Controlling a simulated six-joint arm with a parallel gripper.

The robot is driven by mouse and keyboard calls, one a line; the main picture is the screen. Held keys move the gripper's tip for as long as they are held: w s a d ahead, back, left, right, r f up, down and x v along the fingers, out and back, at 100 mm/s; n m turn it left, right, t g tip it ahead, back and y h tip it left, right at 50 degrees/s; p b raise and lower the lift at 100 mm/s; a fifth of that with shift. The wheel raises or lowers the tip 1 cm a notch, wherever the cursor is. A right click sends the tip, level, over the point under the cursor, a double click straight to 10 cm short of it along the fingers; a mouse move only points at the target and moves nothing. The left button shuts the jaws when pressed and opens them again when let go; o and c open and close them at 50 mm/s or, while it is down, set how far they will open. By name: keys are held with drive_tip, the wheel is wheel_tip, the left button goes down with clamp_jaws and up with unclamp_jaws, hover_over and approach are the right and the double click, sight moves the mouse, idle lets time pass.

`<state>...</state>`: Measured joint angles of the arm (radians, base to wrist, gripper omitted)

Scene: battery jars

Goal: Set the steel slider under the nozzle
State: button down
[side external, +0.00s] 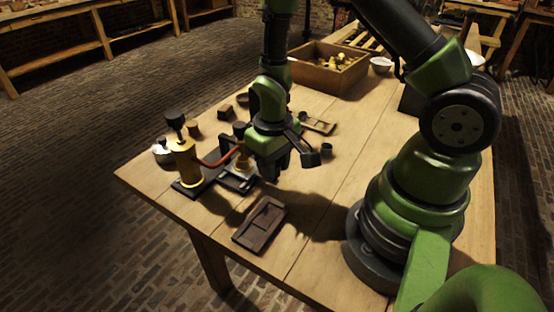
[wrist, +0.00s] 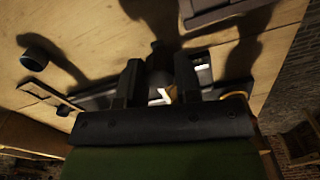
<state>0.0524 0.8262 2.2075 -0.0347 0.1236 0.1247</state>
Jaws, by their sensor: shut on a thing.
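A brass pump (side external: 186,160) with a dark knob stands on a black base (side external: 190,188) near the table's left corner. A red pipe (side external: 216,161) runs from it to the brass nozzle (side external: 242,162). The pale steel slider (side external: 238,174) shows on the dark track below the nozzle. My gripper (side external: 272,172) is low at the track's right end, pointing down. In the wrist view, my gripper (wrist: 158,74) is shut with a dark rounded piece between its fingers, seemingly the slider's handle. The fingers hide much of the contact, and I cannot tell the exact alignment under the nozzle.
A dark wooden tray (side external: 260,224) lies in front of the track. A small dark cup (side external: 326,150) stands to the right. A steel pot (side external: 163,152) and small blocks (side external: 225,112) stand behind. A wooden crate (side external: 328,72) is farther back. The table's middle right is clear.

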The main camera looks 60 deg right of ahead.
drive_tip(key=shift+a, duration=0.2)
drive_tip(key=c, duration=0.8)
unclamp_jaws()
drive_tip(key=shift+c, duration=0.2)
drive_tip(key=shift+r, duration=0.15)
wheel_tip(320, 180, up, 10)
drive_tip(key=s+a+r+t+y, duration=0.1)
drive_tip(key=s+a+r+t, duration=0.1)
drive_tip(key=s+r, duration=0.3)
drive_tip(key=s+a+r+m+t+y, duration=0.1)
drive_tip(key=s+r+t, duration=0.4)
drive_tip(key=r, duration=0.6)
drive_tip(key=shift+s+a+r+m, duration=0.3)
drive_tip(key=shift+s+a, duration=0.05)
drive_tip(key=shift+s, duration=0.1)
